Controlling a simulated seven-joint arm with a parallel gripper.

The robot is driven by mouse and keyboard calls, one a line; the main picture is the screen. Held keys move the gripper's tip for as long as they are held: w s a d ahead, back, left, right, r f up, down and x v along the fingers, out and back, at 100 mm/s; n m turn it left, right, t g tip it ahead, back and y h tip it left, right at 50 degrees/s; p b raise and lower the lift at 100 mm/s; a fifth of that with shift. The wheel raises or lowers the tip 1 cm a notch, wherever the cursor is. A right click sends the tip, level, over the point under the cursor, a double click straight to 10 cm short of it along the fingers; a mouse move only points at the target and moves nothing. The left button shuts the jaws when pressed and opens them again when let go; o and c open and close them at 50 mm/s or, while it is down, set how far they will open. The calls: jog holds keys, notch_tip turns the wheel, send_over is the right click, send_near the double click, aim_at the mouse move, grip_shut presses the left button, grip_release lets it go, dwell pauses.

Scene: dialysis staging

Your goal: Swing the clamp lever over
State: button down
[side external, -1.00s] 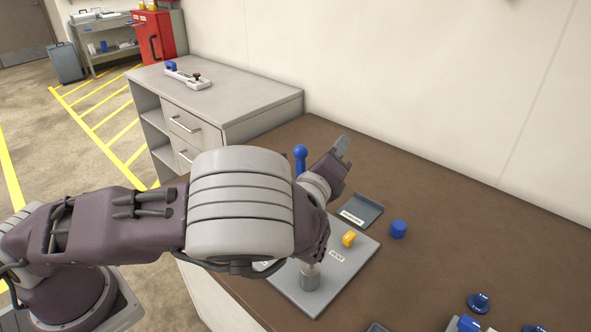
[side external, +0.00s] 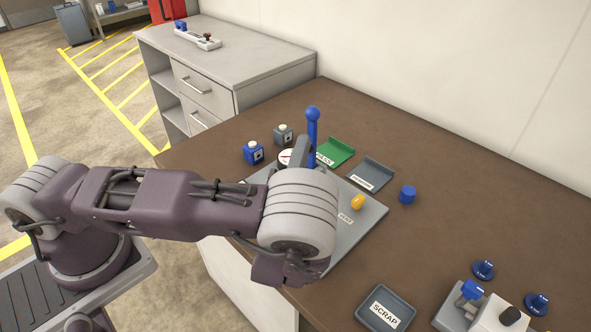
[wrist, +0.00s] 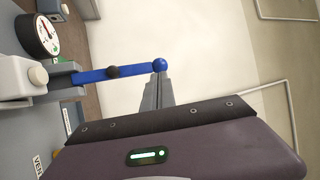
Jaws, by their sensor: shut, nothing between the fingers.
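The blue clamp lever (side external: 312,142) with its ball end stands upright on the grey plate (side external: 371,218) in the side view. In the wrist view the lever (wrist: 97,75) runs sideways from its pale clamp body (wrist: 22,77) to the ball. My gripper (wrist: 159,76) is shut and empty, its fingertips close to the ball end; I cannot tell whether they touch. In the side view my gripper (side external: 301,143) is beside the lever, to its left, and my arm hides the lever's base.
A round gauge (wrist: 38,35) is near the clamp. A yellow piece (side external: 357,202) is on the plate. Around it are a green tray (side external: 336,152), a grey tray (side external: 370,174), a blue cylinder (side external: 408,194) and a scrap tray (side external: 385,308).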

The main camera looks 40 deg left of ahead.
aim_at(316, 120)
jog(key=x, duration=0.4)
jog(key=shift+w+a+r, duration=0.1)
jog(key=shift+w, duration=0.1)
jog(key=shift+w+r+m+g+h, duration=0.2)
jog(key=shift+w+m+h, duration=0.1)
jog(key=shift+w, duration=0.2)
jog(key=shift+w+r+m+g+h, duration=0.1)
jog(key=shift+w+m+g+h, duration=0.15)
jog(key=shift+w, duration=0.2)
